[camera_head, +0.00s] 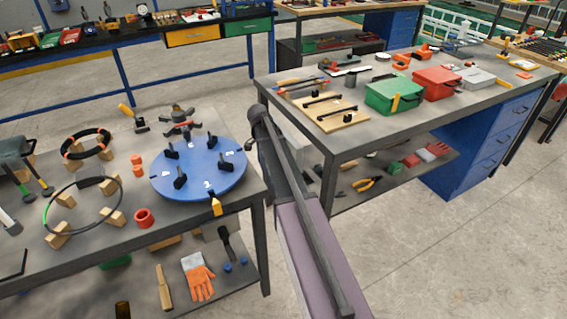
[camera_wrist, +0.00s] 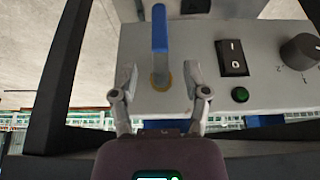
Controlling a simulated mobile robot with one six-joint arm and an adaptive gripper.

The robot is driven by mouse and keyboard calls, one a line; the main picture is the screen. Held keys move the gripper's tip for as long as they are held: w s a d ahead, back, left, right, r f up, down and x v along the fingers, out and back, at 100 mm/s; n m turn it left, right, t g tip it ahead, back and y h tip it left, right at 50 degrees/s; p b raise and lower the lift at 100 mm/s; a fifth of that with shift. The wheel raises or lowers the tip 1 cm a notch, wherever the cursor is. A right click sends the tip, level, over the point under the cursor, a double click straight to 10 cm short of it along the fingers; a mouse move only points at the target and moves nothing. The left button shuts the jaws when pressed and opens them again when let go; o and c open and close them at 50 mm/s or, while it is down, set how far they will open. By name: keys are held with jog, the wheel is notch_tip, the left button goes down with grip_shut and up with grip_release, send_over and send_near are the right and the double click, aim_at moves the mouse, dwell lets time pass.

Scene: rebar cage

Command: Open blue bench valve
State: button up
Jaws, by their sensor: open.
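In the wrist view a blue lever handle (camera_wrist: 159,32) stands on a brass-coloured base (camera_wrist: 160,82) at the left part of a light grey panel box (camera_wrist: 222,55). The lever points toward the top of the picture. My gripper (camera_wrist: 161,78) is open, with one finger to the left and one to the right of the lever's lower end. Both fingers look apart from the lever; how deep they reach is hard to tell. In the head view my arm covers the gripper, and the blue lever cannot be made out.
The panel also has a black rocker switch (camera_wrist: 231,58), a green button (camera_wrist: 239,95) and a dark knob (camera_wrist: 299,51) to the right. In the head view, a left bench holds a round blue plate (camera_head: 199,176); a right bench (camera_head: 300,118) holds toolboxes. Bare floor lies at lower right.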

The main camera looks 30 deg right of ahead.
jog(key=shift+b+x, duration=2.3)
jog(key=shift+x, duration=0.5)
jog(key=shift+c, duration=0.2)
grip_shut()
